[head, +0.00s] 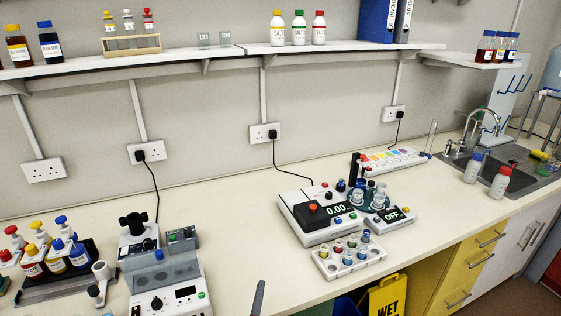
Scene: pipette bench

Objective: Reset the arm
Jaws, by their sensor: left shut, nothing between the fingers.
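Only a narrow grey tip of my left gripper (258,298) shows, at the bottom edge in the middle of the head view. It is shut and empty, in front of the bench and apart from the things on it. The rest of my left arm is out of the picture. My right gripper is not in view.
The pale bench (225,240) has clear room between the grey device (172,290) and the scale (318,215). A white vial rack (350,262) sits at the front edge. Pump bottles (52,255) stand left; a sink (500,160) is right. A shelf (140,58) runs above.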

